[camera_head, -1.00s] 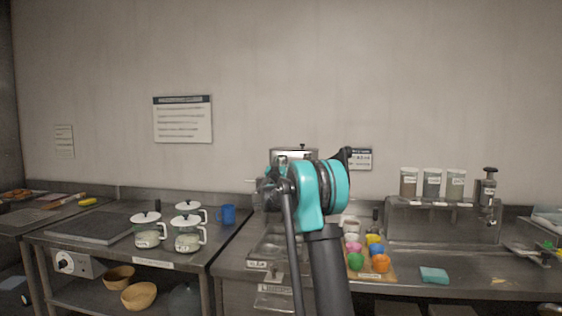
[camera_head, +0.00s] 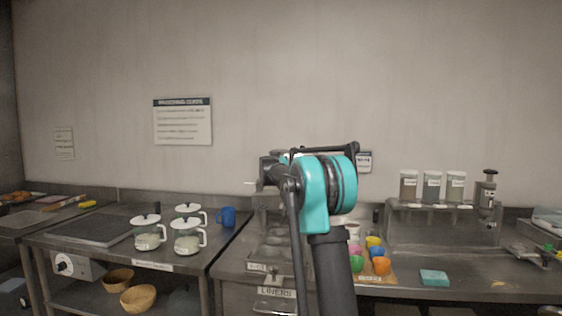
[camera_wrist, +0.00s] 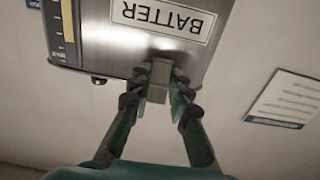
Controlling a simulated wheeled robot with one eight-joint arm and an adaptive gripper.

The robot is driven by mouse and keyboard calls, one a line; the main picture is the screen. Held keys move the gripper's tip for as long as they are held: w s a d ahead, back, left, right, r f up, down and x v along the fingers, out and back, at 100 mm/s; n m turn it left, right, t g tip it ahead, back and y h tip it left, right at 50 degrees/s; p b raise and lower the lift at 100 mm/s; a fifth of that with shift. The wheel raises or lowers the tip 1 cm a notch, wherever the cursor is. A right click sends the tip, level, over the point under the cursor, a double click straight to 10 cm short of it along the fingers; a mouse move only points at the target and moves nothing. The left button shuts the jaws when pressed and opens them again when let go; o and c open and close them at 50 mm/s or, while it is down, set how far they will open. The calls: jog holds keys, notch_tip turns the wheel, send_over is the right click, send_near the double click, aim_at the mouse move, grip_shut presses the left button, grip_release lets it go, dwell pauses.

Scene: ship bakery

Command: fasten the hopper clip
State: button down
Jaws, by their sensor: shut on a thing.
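In the wrist view, a metal hopper (camera_wrist: 110,50) with a white label reading BATTER and a scale marked MAX fills the top; the picture is upside down. My gripper (camera_wrist: 160,80) is shut on a small grey block-like clip (camera_wrist: 158,82) at the hopper's edge, with a finger on each side of it. Whether the clip is latched cannot be told. In the head view, my arm covers the gripper and nearly all of the hopper.
A tray of colourful cups (camera_head: 378,262) sits right of my arm on the counter. Lidded glass pots (camera_head: 150,235) and a blue mug (camera_head: 228,216) stand left. Several canisters (camera_head: 432,186) stand on a metal shelf (camera_head: 440,222) at the right. A teal sponge (camera_head: 434,277) lies in front.

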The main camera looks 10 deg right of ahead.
jog(key=c, duration=1.4)
grip_release()
jog(key=v, duration=1.2)
